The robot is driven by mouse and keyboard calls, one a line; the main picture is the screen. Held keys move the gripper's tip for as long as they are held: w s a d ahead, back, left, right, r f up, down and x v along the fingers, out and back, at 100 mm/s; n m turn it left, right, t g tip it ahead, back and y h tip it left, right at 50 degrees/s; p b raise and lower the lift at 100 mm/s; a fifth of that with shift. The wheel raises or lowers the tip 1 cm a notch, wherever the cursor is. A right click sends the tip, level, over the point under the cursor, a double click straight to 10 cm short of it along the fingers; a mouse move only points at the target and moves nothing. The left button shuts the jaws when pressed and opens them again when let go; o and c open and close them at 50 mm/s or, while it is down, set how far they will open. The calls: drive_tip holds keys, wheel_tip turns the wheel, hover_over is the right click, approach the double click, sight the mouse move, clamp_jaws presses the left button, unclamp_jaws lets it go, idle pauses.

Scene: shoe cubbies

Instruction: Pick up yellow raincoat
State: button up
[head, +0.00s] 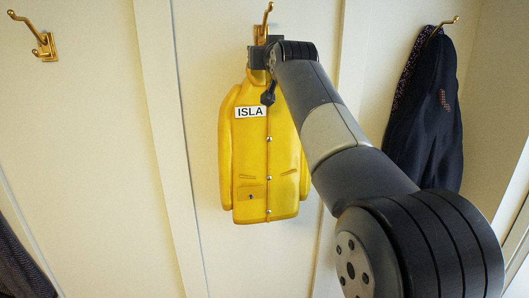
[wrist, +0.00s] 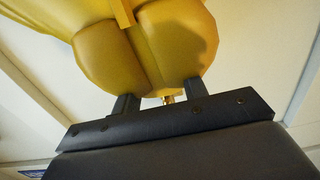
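The yellow raincoat (head: 250,165) hangs upright in the head view, with a white "ISLA" label on its chest, below a brass hook (head: 263,25) on the middle panel. My gripper (head: 258,68) is at its collar, just under the hook. In the wrist view the top of the raincoat (wrist: 180,45) fills the upper middle, right at my gripper (wrist: 160,98). The two fingers stand apart, and their tips are hidden by the yellow coat. A small brassy piece shows between them. I cannot tell whether the fingers grip the collar or whether the coat rests on the hook.
A dark coat (head: 428,115) hangs on a hook at the right. An empty brass hook (head: 43,42) is on the left panel. Dark cloth (head: 18,265) shows at the lower left edge. Upright cream dividers (head: 165,130) separate the bays.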

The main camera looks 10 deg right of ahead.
clamp_jaws()
drive_tip(key=shift+r, duration=0.15)
idle(0.4)
drive_tip(key=shift+r, duration=0.55)
drive_tip(key=shift+s+r, duration=0.1)
drive_tip(key=shift+s, duration=0.05)
drive_tip(key=s+b, duration=0.6)
drive_tip(key=s, duration=1.1)
drive_tip(key=shift+s, duration=0.4)
